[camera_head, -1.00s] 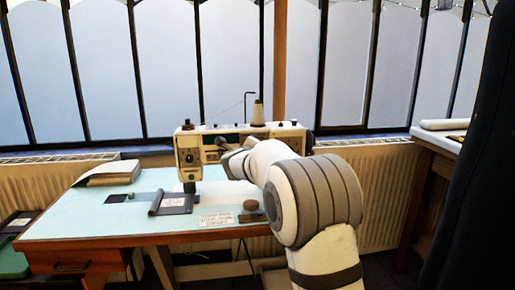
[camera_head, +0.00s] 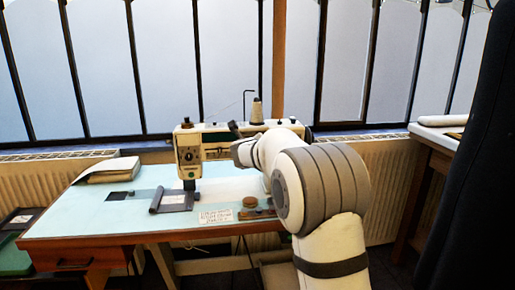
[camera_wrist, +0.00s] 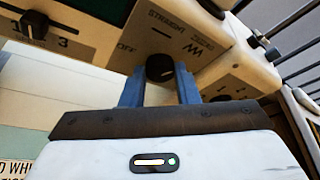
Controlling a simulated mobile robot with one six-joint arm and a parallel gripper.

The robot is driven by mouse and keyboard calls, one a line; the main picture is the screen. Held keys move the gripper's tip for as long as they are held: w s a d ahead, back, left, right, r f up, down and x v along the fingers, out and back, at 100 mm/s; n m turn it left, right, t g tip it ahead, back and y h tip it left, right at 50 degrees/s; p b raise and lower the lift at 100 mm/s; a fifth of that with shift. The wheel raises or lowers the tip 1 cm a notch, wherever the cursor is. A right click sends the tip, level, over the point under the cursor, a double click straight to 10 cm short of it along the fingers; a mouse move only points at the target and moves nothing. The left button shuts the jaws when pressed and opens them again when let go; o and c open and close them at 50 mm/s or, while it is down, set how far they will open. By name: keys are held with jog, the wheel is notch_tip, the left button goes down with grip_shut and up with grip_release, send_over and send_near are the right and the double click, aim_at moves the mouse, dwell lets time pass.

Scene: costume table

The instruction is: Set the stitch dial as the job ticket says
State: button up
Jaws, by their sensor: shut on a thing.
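The sewing machine (camera_head: 222,136) stands upright on the pale blue table (camera_head: 90,216). In the wrist view my gripper (camera_wrist: 160,74) has its two blue fingers on either side of a round black dial (camera_wrist: 160,66) and is shut on it. The panel around the dial carries a zigzag mark and the word OFF. I cannot read which mark the dial points at. In the head view my arm hides the dial. The job ticket (camera_head: 215,216), a small white card, lies at the table's front; its print is too small to read fully.
A slider (camera_wrist: 34,26) marked with numbers and another black knob (camera_wrist: 221,98) sit near the dial. A thread spool (camera_head: 257,112) stands on the machine.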

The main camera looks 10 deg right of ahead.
jog(key=o, duration=1)
jog(key=shift+v, duration=3.85)
